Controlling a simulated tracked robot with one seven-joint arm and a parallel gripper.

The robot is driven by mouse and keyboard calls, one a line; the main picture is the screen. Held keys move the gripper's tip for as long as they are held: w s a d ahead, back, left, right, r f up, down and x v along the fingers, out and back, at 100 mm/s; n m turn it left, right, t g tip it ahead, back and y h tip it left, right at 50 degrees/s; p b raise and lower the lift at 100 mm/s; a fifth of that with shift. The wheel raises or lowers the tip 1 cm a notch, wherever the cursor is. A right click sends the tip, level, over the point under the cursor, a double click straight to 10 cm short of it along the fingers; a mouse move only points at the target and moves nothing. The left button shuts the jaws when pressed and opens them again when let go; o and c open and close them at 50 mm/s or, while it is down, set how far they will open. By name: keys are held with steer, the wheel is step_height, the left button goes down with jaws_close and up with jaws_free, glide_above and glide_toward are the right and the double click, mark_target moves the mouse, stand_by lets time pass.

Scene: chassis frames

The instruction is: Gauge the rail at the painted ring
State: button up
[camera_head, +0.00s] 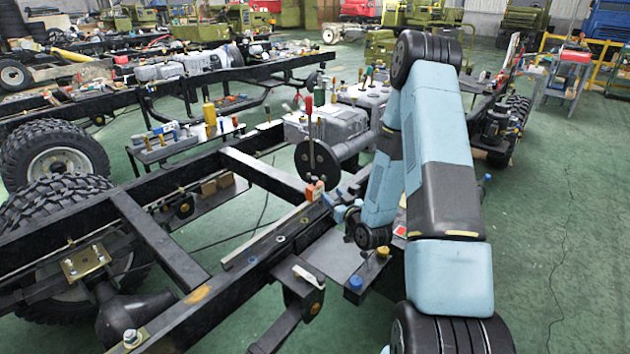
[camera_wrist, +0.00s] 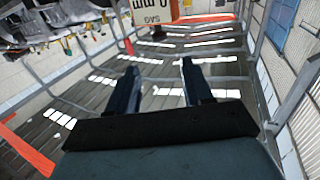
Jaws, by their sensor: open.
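The near chassis rail (camera_head: 236,292) runs diagonally from lower left towards the middle in the head view. An orange-yellow painted patch (camera_head: 200,294) is on its top; I cannot tell whether it is the ring. A small white piece (camera_head: 308,277) sits at the rail's outer side. My gripper (camera_wrist: 158,65) is open in the wrist view, with nothing between its fingers. In the head view my arm folds down beside the rail's right part and the fingers cannot be made out.
A grey shelf beside the rail carries a blue-capped item (camera_head: 355,284) and a yellow-capped item (camera_head: 383,252). A gearbox with upright levers (camera_head: 327,122) stands behind. A side table (camera_head: 183,148) holds tools. Green floor (camera_head: 560,220) is open at right. A sign (camera_wrist: 150,12) shows upside down.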

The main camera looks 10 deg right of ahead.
mark_target(316, 181)
steer(key=shift+t, duration=0.3)
steer(key=x, duration=0.9)
steer(key=f+x, duration=0.1)
steer(key=x, duration=0.3)
steer(key=shift+w, duration=0.2)
steer(key=shift+c, duration=0.2)
jaws_close()
steer(key=shift+a, duration=0.1)
